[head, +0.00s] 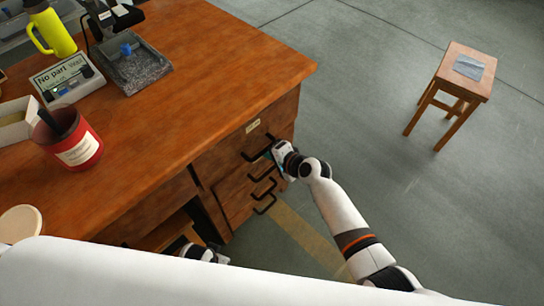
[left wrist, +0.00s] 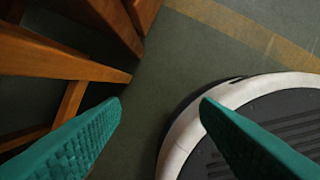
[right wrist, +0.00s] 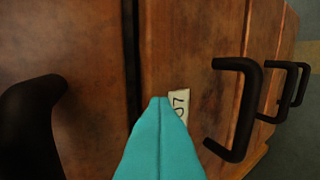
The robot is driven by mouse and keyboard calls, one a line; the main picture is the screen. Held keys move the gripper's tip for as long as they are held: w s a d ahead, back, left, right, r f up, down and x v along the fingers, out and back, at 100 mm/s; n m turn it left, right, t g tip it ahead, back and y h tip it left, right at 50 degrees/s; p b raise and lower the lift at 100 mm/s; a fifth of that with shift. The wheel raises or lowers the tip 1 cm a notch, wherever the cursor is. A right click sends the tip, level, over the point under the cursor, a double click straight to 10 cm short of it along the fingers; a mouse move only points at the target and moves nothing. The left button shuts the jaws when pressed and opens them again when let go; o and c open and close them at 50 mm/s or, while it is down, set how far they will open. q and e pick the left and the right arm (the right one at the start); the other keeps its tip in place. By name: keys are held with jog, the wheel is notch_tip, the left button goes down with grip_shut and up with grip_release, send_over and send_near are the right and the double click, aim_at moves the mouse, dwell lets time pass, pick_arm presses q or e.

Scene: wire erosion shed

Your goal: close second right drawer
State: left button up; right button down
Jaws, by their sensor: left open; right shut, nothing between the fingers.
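The second right drawer (right wrist: 187,60) fills the middle of the right wrist view, with a small white label and a black handle (right wrist: 240,105). A dark gap separates it from the drawer to its left in that view. My right gripper (right wrist: 160,100) is shut and empty, its teal tips at the drawer front beside the label; I cannot tell whether they touch. In the head view my right gripper hides part of the handles, and how far the drawer stands out is unclear. My left gripper (left wrist: 158,106) is open and empty, low near the desk.
The wooden desk (head: 215,75) carries a red pot (head: 85,152), a grey tray (head: 150,72) and a yellow bottle (head: 52,32). Other black handles (right wrist: 274,95) project from the drawer fronts. A wooden stool (head: 477,85) stands at far right, with open floor (head: 370,90) between.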

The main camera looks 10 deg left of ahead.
jog(key=shift+w+a+r, duration=0.1)
jog(key=shift+r, duration=0.15)
